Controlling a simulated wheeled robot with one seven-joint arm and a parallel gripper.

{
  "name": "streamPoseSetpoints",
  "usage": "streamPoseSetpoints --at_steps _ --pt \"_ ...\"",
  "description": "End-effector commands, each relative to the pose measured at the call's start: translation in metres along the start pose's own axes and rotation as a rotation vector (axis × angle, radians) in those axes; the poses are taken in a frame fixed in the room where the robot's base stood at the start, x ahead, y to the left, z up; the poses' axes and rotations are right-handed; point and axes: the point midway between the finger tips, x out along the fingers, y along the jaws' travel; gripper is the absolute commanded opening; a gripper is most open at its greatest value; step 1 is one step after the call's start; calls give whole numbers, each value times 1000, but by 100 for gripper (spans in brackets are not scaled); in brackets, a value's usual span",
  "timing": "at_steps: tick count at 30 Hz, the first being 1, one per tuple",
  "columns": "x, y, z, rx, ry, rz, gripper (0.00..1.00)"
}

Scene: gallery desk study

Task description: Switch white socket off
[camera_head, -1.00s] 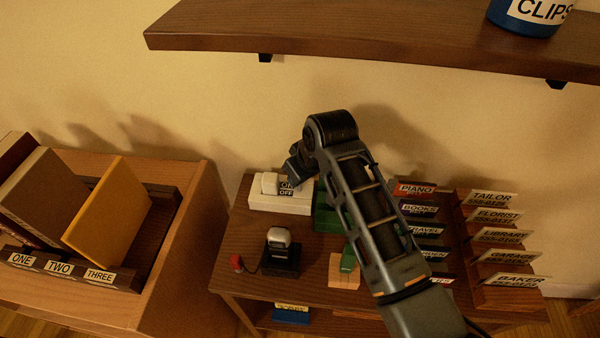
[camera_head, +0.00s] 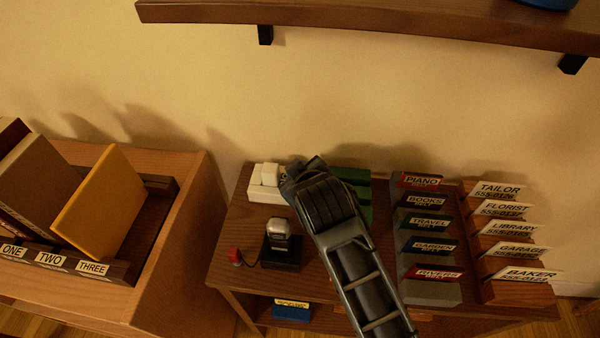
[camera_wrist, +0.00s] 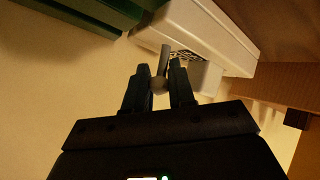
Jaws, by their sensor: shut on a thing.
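The white socket (camera_head: 262,193) stands at the back left of the small desk in the head view, against the wall. My arm covers its right part, and the ON/OFF label cannot be seen there. In the wrist view the socket (camera_wrist: 208,28) fills the upper middle, with a dark patterned patch on its face. A small grey lever with a round pale knob (camera_wrist: 157,86) sticks out from it. My gripper (camera_wrist: 160,72) has its two dark fingers closed around this lever. Its fingertips are hidden in the head view. Whether the lever sits at ON or OFF cannot be told.
A green block (camera_head: 355,185) stands right of the socket. Card racks (camera_head: 432,240) fill the right side. A wooden shelf (camera_head: 380,22) overhangs above; a book box (camera_head: 170,290) stands left.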

Motion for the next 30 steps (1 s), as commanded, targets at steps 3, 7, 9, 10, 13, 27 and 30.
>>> streamPoseSetpoints --at_steps 3,7,9,10,13,27,30 --pt "0 1 0 -4 13 12 0" --pt "-1 1 -1 -6 16 15 0" --pt "-1 1 -1 -6 15 15 0" --pt "-1 1 -1 -6 15 15 0" --pt "-1 1 -1 -6 15 15 0" --pt "0 0 0 -5 13 12 48" --pt "0 0 0 -5 12 11 48"
